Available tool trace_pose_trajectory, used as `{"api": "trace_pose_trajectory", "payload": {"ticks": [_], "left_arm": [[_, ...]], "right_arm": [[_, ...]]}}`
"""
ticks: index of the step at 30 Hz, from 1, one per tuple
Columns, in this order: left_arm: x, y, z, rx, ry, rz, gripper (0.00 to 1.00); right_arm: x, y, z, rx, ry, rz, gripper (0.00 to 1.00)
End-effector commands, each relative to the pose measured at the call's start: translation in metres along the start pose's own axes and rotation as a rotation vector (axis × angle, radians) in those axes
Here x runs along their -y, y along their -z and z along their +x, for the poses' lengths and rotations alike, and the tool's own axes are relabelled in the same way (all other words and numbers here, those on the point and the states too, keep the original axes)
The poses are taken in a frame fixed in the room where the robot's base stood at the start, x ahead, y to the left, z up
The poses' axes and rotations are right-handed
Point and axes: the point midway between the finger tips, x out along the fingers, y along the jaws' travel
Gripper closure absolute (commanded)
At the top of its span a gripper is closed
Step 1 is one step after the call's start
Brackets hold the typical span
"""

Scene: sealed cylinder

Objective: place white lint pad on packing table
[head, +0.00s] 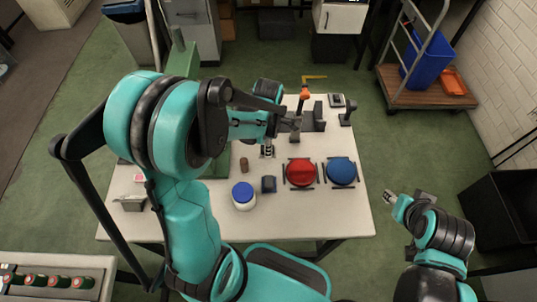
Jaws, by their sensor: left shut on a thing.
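The packing table (345,215) is a pale table in the middle of the head view. My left gripper (287,123) is over the table's back half, beside a grey upright stand with an orange top (304,93). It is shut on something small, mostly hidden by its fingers. A small whitish piece (267,151) shows just below it; I cannot tell whether this is the lint pad or whether it is held. My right gripper (390,197) is off the table's right edge, pointing left; its finger opening is unclear.
A red disc (301,172) and a blue disc (341,171) sit in dark holders. A blue-lidded white jar (243,196), dark block (268,184) and brown cylinder (244,164) stand nearby. The table's front right is clear. A cart (425,96) stands back right.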

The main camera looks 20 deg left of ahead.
Motion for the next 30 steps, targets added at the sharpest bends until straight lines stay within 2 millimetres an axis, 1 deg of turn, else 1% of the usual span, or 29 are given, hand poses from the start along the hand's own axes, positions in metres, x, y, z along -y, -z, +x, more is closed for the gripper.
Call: {"api": "trace_pose_trajectory", "payload": {"ticks": [5,9,10,17,21,22,24,30], "left_arm": [[0.000,0.000,0.018,0.000,0.000,0.001,0.99],[0.000,0.000,0.039,0.000,0.000,0.001,0.99],[0.000,0.000,0.041,0.000,0.000,0.001,0.99],[0.000,0.000,0.040,0.000,0.000,0.002,0.99],[0.000,0.000,0.045,0.000,0.000,0.002,0.99],[0.000,0.000,0.044,0.000,0.000,0.002,0.70],[0.000,0.000,0.043,0.000,0.000,0.002,0.54],[0.000,0.000,0.043,0.000,0.000,0.002,0.54]], "right_arm": [[0.000,-0.004,0.006,0.000,0.000,0.000,0.60],[0.000,-0.010,0.014,0.000,0.000,0.000,0.60],[0.000,-0.011,0.015,0.000,0.000,0.000,0.60],[0.000,-0.009,0.013,0.000,0.000,0.000,0.60],[0.000,-0.012,0.017,0.000,0.000,0.000,0.60],[0.000,-0.012,0.017,0.000,0.000,0.000,0.60],[0.000,-0.011,0.016,0.000,0.000,0.000,0.60],[0.000,-0.011,0.016,0.000,0.000,0.000,0.60]]}}
